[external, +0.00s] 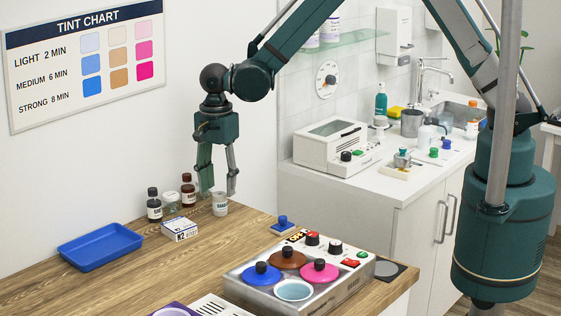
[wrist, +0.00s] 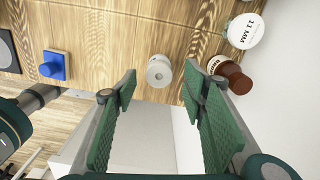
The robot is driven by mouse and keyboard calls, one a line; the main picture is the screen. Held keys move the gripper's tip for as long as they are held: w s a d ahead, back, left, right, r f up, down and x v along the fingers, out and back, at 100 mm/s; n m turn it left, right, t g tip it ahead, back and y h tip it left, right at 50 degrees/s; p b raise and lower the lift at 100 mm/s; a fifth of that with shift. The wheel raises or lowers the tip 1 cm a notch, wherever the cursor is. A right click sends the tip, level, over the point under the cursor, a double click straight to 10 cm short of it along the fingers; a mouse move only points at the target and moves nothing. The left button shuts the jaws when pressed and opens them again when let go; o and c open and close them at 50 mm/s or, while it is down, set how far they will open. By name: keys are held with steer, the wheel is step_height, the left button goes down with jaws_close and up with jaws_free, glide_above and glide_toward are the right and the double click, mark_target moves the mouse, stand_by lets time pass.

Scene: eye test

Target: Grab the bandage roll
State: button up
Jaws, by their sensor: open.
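The bandage roll (external: 220,205) is a small, pale, upright cylinder with dark lettering on its side. It stands on the wooden counter, just below my gripper (external: 219,190) in the external view. In the wrist view the roll (wrist: 159,71) shows its round end, just beyond the gap between the fingertips of my gripper (wrist: 159,90). The fingers are spread apart with nothing between them. I cannot tell how far the tips are above the roll.
Brown bottles (external: 154,205) (external: 188,190), a jar (external: 171,201) and a small box (external: 179,231) stand left of the roll. A blue tray (external: 100,246) lies farther left. A blue-knobbed block (external: 283,223) and a metal warmer (external: 340,289) are to the right. Bare wood lies between.

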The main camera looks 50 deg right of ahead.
mark_target(221, 193)
steer(key=shift+f, duration=0.1)
stand_by(0.3)
steer(key=shift+f+p, duration=0.3)
steer(key=shift+f, duration=2.2)
steer(key=c, duration=0.9)
